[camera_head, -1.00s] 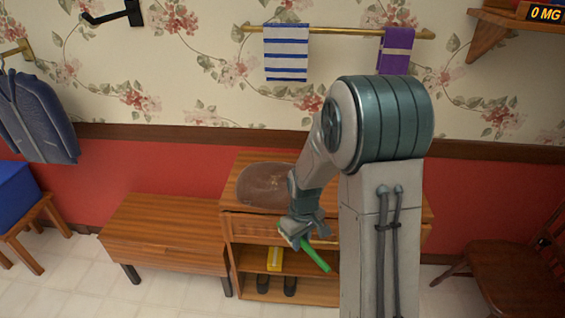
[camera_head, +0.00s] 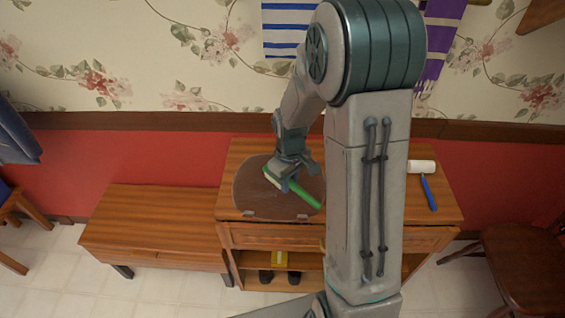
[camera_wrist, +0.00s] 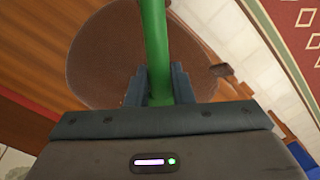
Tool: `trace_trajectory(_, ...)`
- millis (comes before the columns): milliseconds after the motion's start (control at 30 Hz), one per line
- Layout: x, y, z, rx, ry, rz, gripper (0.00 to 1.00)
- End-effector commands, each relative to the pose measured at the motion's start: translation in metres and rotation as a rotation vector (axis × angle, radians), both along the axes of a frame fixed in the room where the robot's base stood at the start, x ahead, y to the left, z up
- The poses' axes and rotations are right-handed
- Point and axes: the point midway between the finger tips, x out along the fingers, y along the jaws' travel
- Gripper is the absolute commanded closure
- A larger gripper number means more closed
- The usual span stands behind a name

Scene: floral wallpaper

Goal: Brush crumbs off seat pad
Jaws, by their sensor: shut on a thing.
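The seat pad (camera_head: 250,197) is a round brown pad lying on top of the wooden cabinet. It also shows in the wrist view (camera_wrist: 100,70), below my gripper. My gripper (camera_head: 282,172) is shut on a green-handled brush (camera_head: 305,194) and holds it over the pad. In the wrist view the green handle runs between the two fingers of my gripper (camera_wrist: 160,90). The brush's pale bristle end shows at the left, over the pad's middle. I cannot tell whether the bristles touch the pad. Crumbs are too small to make out clearly.
A lint roller with a blue handle (camera_head: 428,190) lies on the cabinet top (camera_head: 395,205) at the right. A lower wooden bench (camera_head: 150,215) stands at the left. A chair (camera_head: 520,265) stands at the right. Towels (camera_head: 288,25) hang on the wall behind.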

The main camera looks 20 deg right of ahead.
Motion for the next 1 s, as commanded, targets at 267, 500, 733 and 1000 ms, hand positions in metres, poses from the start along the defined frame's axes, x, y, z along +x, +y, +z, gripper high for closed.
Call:
trace_trajectory(267, 0.0, -0.001, -0.01, 0.0, 0.0, -0.003, 0.97)
trace_trajectory(500, 0.0, 0.0, -0.035, 0.0, 0.002, 0.0, 0.97)
trace_trajectory(733, 0.0, 0.0, -0.056, 0.0, 0.0, 0.001, 0.97)
trace_trajectory(1000, 0.0, 0.001, -0.06, 0.0, 0.0, 0.001, 0.97)
